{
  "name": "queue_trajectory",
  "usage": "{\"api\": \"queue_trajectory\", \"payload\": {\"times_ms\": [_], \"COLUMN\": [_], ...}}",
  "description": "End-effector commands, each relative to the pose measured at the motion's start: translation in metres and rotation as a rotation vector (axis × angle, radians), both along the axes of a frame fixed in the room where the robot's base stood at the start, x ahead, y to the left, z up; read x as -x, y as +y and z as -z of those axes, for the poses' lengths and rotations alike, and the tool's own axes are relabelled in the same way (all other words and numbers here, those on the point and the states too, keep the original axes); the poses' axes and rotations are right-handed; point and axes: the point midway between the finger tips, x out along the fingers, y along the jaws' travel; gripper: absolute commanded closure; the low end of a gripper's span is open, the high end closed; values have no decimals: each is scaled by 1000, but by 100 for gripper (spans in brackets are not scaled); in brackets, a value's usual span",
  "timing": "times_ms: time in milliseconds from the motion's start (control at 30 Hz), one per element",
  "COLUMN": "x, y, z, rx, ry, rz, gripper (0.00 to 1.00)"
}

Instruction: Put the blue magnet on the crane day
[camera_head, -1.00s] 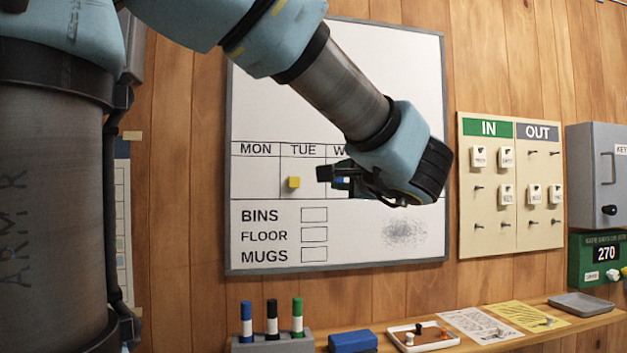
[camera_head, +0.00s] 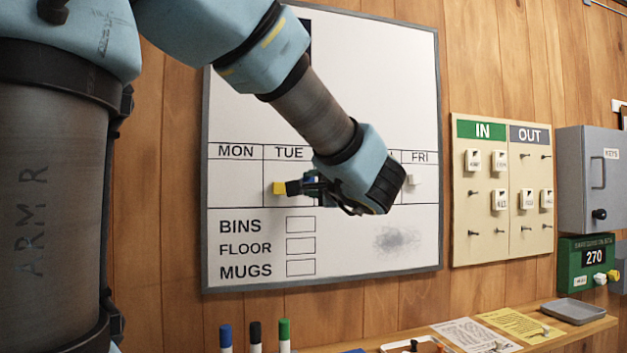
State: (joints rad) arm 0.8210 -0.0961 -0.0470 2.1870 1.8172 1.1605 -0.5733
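The whiteboard (camera_head: 330,250) carries a row of day cells; MON, TUE and FRI are readable, and my arm covers the labels between. A yellow magnet (camera_head: 279,188) is in the TUE cell and a pale magnet (camera_head: 413,180) under FRI. My gripper (camera_head: 297,187) is at the TUE cell, its dark fingers pointing left, close beside the yellow magnet; I cannot tell if they touch it. A small blue patch (camera_head: 310,179), possibly the blue magnet, shows at the fingers. I cannot tell whether it is held. No crane mark is readable on the visible day cells.
A key board (camera_head: 500,245) with IN and OUT columns and a grey key cabinet (camera_head: 588,190) are at the right. Below, a shelf (camera_head: 545,335) holds several markers, papers (camera_head: 522,322) and a grey tray (camera_head: 573,310). A dark patch shows high on the whiteboard behind my arm.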

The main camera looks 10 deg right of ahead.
Motion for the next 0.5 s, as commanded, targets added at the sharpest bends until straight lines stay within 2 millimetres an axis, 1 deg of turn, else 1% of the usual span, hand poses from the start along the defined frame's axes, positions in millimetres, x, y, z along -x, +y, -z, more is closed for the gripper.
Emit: {"api": "queue_trajectory", "payload": {"times_ms": [67, 500], "x": [-4, -3], "y": [1, 2], "z": [-1, 1], "rx": [0, 2], "ry": [1, -1], "rz": [-1, 24], "gripper": [100, 100]}}
